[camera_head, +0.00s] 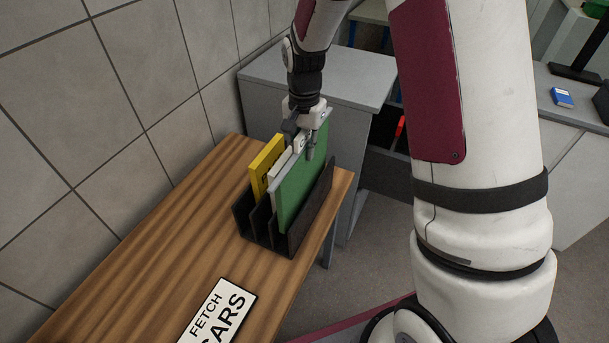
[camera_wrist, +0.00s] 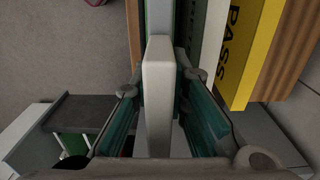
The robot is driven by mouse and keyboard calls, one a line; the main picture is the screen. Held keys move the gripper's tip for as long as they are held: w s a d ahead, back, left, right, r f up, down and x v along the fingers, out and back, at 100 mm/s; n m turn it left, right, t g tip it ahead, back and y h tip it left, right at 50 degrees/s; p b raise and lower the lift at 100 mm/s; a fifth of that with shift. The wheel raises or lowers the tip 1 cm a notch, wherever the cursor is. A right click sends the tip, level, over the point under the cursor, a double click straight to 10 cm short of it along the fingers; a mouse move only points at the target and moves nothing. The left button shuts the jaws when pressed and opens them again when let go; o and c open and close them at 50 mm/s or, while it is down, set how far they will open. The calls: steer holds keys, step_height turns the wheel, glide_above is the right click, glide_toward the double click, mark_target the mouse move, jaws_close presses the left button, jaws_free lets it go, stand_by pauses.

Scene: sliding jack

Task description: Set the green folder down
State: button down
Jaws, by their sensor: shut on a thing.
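The green folder (camera_head: 304,182) stands upright in the right-hand slot of the black rack (camera_head: 268,243) on the wooden table (camera_head: 165,255). My gripper (camera_head: 309,143) is shut on its upper edge from above. In the wrist view, the folder's pale edge (camera_wrist: 158,95) runs between my two fingers. The folder's lower end is inside the rack; I cannot tell whether it touches the rack's floor.
A yellow folder (camera_head: 265,166) and a white folder (camera_head: 280,172) stand in the rack left of the green one. The yellow one also shows in the wrist view (camera_wrist: 243,55). A sign (camera_head: 218,312) lies nearer on the table. A tiled wall borders the left; a grey cabinet (camera_head: 335,78) stands behind.

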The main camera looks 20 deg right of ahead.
mark_target(305, 173)
steer(key=shift+f+p, duration=0.55)
steer(key=shift+f, duration=3.95)
steer(key=c, duration=1.6)
jaws_free()
steer(key=shift+o, duration=0.2)
